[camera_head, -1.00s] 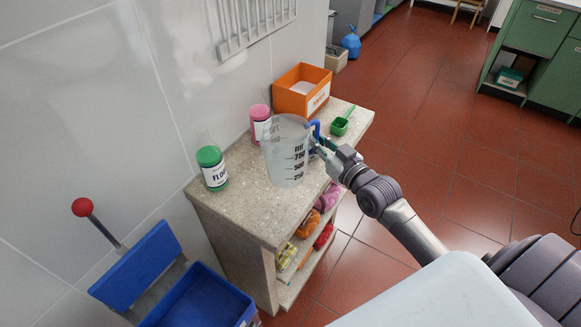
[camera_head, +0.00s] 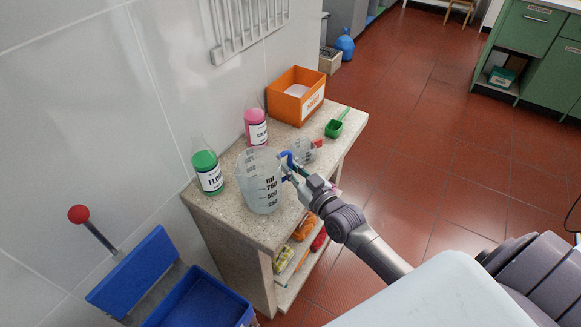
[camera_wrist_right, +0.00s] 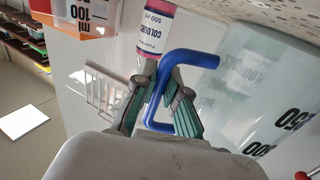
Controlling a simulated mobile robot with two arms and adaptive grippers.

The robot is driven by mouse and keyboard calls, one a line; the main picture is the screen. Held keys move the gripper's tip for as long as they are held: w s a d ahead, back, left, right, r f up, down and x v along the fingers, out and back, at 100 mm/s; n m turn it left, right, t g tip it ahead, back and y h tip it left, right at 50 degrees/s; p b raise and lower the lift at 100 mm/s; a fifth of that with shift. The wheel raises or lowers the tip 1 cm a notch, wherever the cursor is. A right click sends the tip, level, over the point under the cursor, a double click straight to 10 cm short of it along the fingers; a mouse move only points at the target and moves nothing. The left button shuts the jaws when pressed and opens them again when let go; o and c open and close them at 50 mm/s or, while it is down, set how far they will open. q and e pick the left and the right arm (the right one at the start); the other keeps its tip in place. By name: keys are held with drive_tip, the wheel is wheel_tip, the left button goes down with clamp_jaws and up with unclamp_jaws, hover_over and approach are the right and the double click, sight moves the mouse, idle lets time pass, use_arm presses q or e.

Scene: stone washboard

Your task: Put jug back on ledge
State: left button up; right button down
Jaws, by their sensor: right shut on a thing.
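The translucent measuring jug (camera_head: 262,190), with black scale marks and a blue handle, is upright at the front part of the stone ledge (camera_head: 232,222). I cannot tell whether its base touches the stone. My right gripper (camera_head: 291,173) is at the handle, on the jug's right side. In the right wrist view the two green-padded fingers (camera_wrist_right: 160,100) are shut on the blue handle (camera_wrist_right: 192,58), and the jug's clear wall (camera_wrist_right: 235,95) fills the right. My left gripper is not in view.
On the ledge stand a green-capped bottle (camera_head: 208,173), a pink bottle (camera_head: 256,130), an orange box (camera_head: 298,97), a green scoop (camera_head: 334,128) and a small clear vessel (camera_head: 305,151) close behind the handle.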

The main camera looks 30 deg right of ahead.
drive_tip(key=c, duration=1.2)
unclamp_jaws()
drive_tip(key=shift+f, duration=0.1)
